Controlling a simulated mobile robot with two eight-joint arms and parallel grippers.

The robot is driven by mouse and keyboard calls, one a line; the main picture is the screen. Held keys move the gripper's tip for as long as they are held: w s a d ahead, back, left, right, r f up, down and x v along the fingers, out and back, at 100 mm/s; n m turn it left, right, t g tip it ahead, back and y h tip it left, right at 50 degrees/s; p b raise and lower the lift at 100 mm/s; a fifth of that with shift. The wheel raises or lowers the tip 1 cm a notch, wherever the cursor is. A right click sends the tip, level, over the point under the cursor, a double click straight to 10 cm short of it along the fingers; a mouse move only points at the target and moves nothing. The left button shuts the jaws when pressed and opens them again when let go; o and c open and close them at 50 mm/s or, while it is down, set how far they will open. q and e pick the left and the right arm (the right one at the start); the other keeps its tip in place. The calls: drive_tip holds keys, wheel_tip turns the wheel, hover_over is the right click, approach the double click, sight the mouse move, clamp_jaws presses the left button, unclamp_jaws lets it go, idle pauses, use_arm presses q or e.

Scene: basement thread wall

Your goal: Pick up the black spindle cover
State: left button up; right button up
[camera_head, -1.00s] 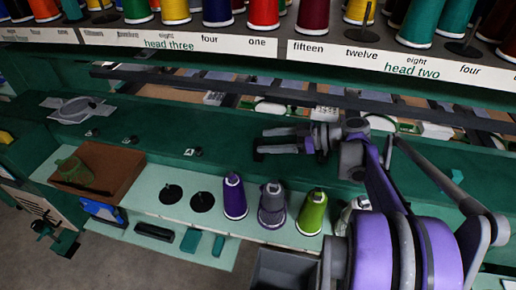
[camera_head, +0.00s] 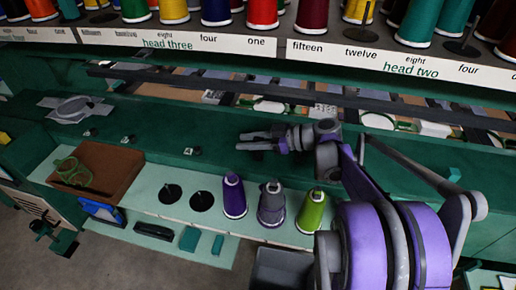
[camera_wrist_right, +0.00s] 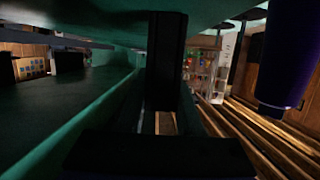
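I cannot single out the black spindle cover for certain. My left gripper is not in view.
The pale shelf holds two black discs (camera_head: 202,201), purple (camera_head: 234,196), grey (camera_head: 271,205) and green cones (camera_head: 311,212). A brown tray (camera_head: 120,175) stands at left, a dark bin (camera_head: 283,268) below. Thread cones line the top rack. The ledge left of my gripper is mostly clear.

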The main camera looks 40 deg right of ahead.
clamp_jaws()
drive_tip(key=shift+r, duration=0.1)
wheel_tip(320, 180, up, 10)
drive_tip(key=p, duration=0.1)
